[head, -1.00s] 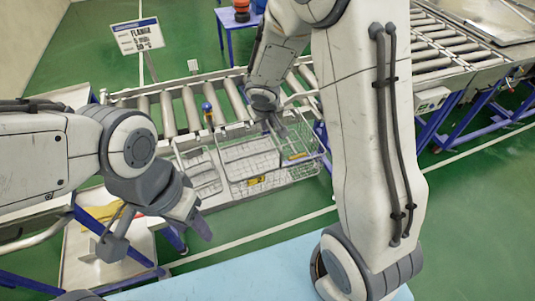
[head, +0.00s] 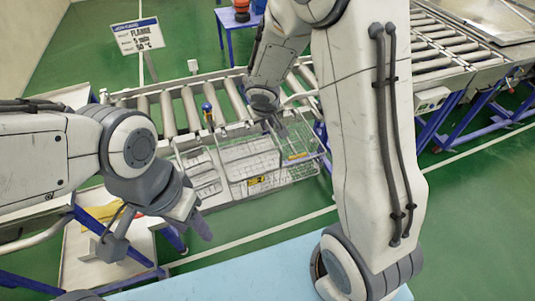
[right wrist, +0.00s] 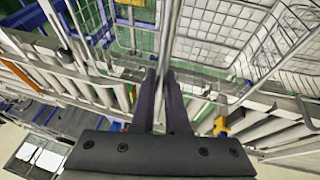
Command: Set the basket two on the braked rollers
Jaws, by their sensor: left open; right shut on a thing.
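A wire basket (head: 250,165) with a yellow tag (head: 257,180) hangs at the near side of the roller conveyor. I cannot read a number on it. My right gripper (head: 275,122) is shut on a thin metal bar of the basket, seen close in the right wrist view (right wrist: 168,40). The mesh (right wrist: 240,35) fills the upper right of that view. The conveyor rollers (head: 165,112) lie behind the basket. Whether the basket touches them is hidden. My left gripper (head: 155,234) is open and empty, left of and nearer than the basket.
A second roller section (head: 430,40) is at the right. A light-blue surface (head: 240,275) lies in front. A tray with a yellow item (head: 100,212) is lower left.

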